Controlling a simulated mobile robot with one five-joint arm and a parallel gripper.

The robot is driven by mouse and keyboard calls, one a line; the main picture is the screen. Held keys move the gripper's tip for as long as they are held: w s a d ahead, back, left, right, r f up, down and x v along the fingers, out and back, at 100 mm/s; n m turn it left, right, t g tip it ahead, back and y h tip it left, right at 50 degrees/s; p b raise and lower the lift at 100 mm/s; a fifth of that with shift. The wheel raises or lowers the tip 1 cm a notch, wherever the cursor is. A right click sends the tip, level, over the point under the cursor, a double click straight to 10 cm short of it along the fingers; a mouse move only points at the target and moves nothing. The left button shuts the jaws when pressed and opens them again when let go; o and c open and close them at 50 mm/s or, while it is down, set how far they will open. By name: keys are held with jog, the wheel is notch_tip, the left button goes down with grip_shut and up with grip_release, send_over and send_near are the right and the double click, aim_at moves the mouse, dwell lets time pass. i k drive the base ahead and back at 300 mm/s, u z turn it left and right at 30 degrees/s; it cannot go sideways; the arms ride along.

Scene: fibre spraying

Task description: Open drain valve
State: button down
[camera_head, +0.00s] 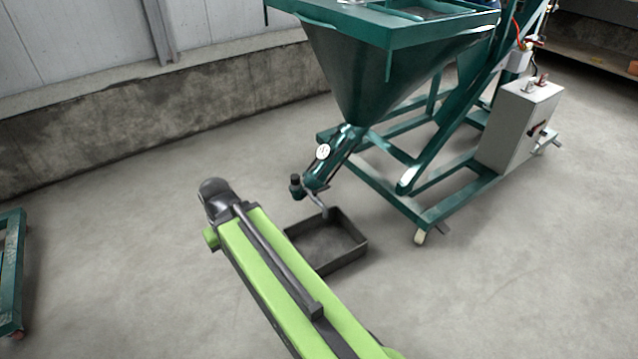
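The green hopper (375,75) narrows to a short slanted outlet pipe (330,165) with a round white gauge (323,151). At its lower end is what looks like the drain valve (313,184), with a dark knob-like part (296,185) on its left and a thin grey lever (318,203) pointing down. I cannot tell the valve's setting. My green and black arm reaches up from the bottom, its dark end joint left of the valve and apart from it in the picture. My gripper's fingers do not show.
A dark open tray (358,257) lies on the floor below the valve, partly hidden by my arm. The hopper's wheeled green frame (440,208) carries a grey control box (519,122) at right. Another green frame (10,270) stands at the left edge. Floor between is clear.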

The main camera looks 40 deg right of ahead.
aim_at(314, 193)
jog(key=i, duration=0.8)
jog(key=u, duration=0.15)
jog(key=k, duration=0.85)
jog(key=z, duration=0.15)
jog(key=i, duration=0.9)
jog(key=u, duration=0.05)
